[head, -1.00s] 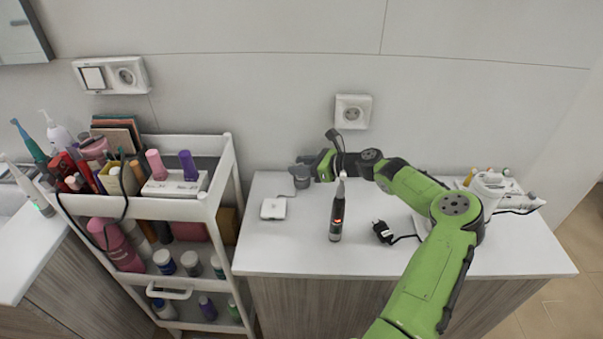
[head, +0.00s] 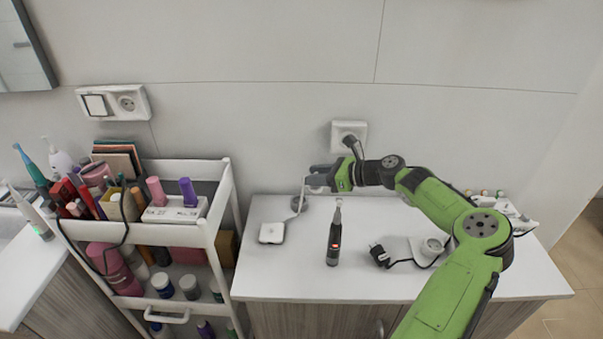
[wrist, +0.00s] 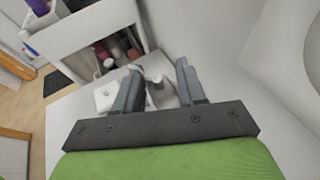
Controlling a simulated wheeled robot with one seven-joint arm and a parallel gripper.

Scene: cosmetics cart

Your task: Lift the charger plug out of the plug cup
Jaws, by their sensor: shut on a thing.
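My gripper (head: 318,178) is over the back left of the counter, its fingers pointing left. In the wrist view its two fingers (wrist: 160,90) stand on either side of a pale thing, the charger plug (wrist: 157,76). In the head view the fingers mostly hide the plug. A thin white cable rises beside the cup to the gripper. The white square charger (head: 272,233) lies flat in front of the cup and also shows in the wrist view (wrist: 106,97).
The full cart (head: 228,215) stands left of the counter. A wall socket (head: 348,134) is behind my gripper.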

